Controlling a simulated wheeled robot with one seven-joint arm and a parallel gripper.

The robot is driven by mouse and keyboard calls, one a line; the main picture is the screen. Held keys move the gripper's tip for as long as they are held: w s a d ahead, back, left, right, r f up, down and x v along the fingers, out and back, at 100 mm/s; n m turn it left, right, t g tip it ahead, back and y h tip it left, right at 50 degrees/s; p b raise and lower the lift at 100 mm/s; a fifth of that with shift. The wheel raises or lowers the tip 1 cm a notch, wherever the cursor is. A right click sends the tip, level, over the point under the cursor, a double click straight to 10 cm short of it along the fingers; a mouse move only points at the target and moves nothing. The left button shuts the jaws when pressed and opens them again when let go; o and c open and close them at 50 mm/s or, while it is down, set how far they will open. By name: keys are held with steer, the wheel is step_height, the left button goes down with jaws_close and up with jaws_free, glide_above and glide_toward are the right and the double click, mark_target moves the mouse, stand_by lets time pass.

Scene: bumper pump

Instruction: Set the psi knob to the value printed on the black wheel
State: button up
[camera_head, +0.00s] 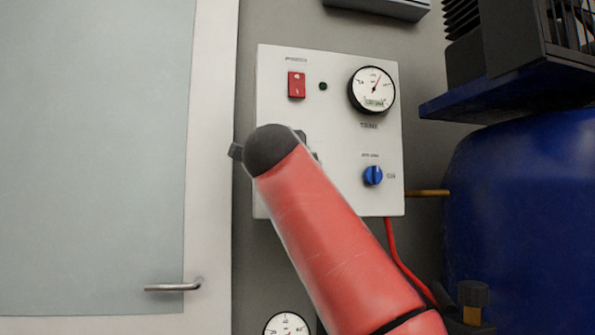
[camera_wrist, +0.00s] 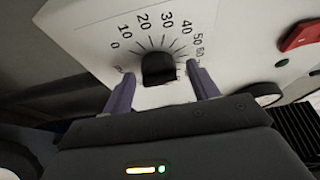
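A black knob (camera_wrist: 158,69) sits on the white panel (camera_wrist: 95,30) inside a printed scale running from 0 through 10, 20, 30, 40 and 50 upward; I take it for the psi knob. Its pointer mark is not clear. My gripper (camera_wrist: 160,72) is open, with one purple-grey finger on each side of the knob and visible gaps between. In the head view my red arm covers this knob and the fingers. I cannot make out a black wheel or a printed value on one in either view.
In the head view the panel carries a red switch (camera_head: 296,85), a round gauge (camera_head: 371,90) and a blue knob (camera_head: 373,176). A blue tank (camera_head: 520,220) stands at the right. A door with a handle (camera_head: 173,287) is at the left. Another gauge (camera_head: 286,325) shows at the bottom.

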steer(key=s+a+b, duration=0.1)
steer(key=s, duration=0.6)
steer(key=shift+s+a+b, duration=0.25)
steer(key=shift+s+b, duration=0.05)
steer(key=shift+b, duration=0.1)
stand_by(0.3)
